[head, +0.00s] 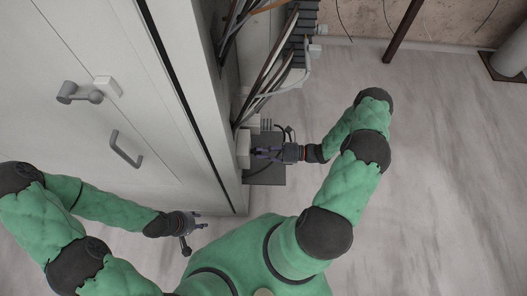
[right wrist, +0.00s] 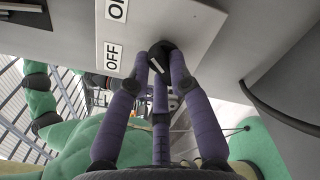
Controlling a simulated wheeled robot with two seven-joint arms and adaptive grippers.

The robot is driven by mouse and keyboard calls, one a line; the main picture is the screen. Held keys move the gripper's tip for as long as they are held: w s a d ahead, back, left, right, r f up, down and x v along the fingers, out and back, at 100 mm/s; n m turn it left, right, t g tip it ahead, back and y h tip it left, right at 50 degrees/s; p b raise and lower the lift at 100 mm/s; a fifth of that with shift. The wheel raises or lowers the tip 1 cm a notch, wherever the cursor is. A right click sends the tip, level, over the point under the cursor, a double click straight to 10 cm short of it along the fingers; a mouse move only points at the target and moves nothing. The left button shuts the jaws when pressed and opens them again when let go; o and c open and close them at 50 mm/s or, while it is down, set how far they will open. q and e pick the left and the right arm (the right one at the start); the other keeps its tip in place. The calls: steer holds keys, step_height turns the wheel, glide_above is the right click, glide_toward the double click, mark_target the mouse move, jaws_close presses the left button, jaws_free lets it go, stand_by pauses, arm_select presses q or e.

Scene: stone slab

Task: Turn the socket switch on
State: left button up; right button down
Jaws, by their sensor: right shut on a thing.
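The socket switch is a dark round knob (right wrist: 158,53) with a white mark, on a light grey box face in the right wrist view. An OFF label (right wrist: 112,57) and a partly cut-off ON label (right wrist: 117,9) sit left of it. I cannot tell which label the mark points to. My right gripper (right wrist: 161,58) has its purple fingers closed around the knob. In the head view, my right gripper (head: 259,153) reaches the light switch box (head: 243,149) at the cabinet's side; the knob is hidden there. My left gripper (head: 196,228) is empty with fingers apart, near the cabinet's lower corner.
A tall white cabinet (head: 150,60) with handles (head: 126,149) fills the left. Cables (head: 273,85) and dark blocks hang along its side above the switch box. A dark plate (head: 268,176) lies by my right gripper. The floor (head: 430,170) at right is clear.

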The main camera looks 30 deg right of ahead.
steer(key=c, duration=1.1)
jaws_free()
steer(key=v, duration=1.2)
steer(key=shift+d, duration=0.1)
steer(key=shift+d, duration=0.1)
